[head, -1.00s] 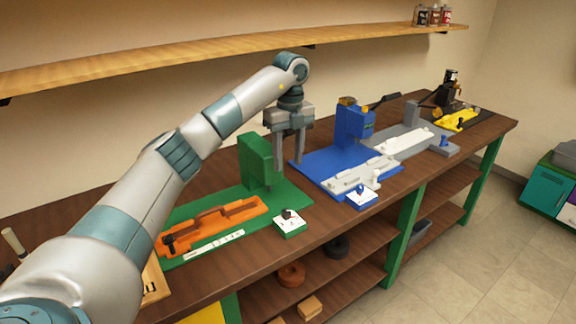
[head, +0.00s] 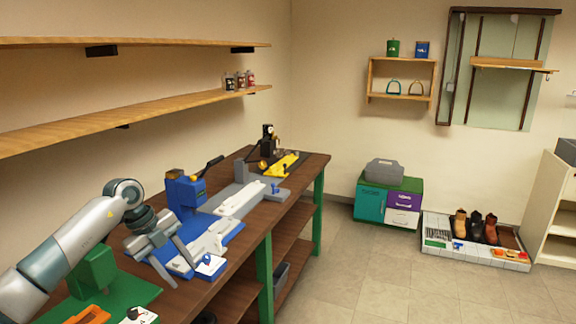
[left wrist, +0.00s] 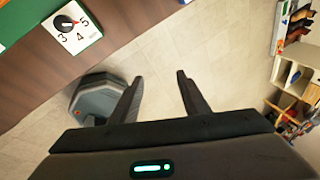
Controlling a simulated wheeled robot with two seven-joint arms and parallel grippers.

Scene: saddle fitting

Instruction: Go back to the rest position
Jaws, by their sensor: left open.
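My left gripper (head: 178,266) is open and empty in the head view. Its arm comes in from the lower left, and the fingers point down and to the right in front of the blue station (head: 186,194) on the workbench (head: 314,166). In the left wrist view the two fingers of this gripper (left wrist: 160,78) stand apart with only floor between them. A white dial box (left wrist: 77,27) with numbers shows at the upper left there, on the bench. My right gripper is not in view.
The green station (head: 94,268) is partly behind my left arm. A grey station (head: 248,192) and a yellow one (head: 281,164) stand farther along. Wall shelves (head: 130,112) hang above the bench. The tiled floor (head: 390,280) to the right is clear.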

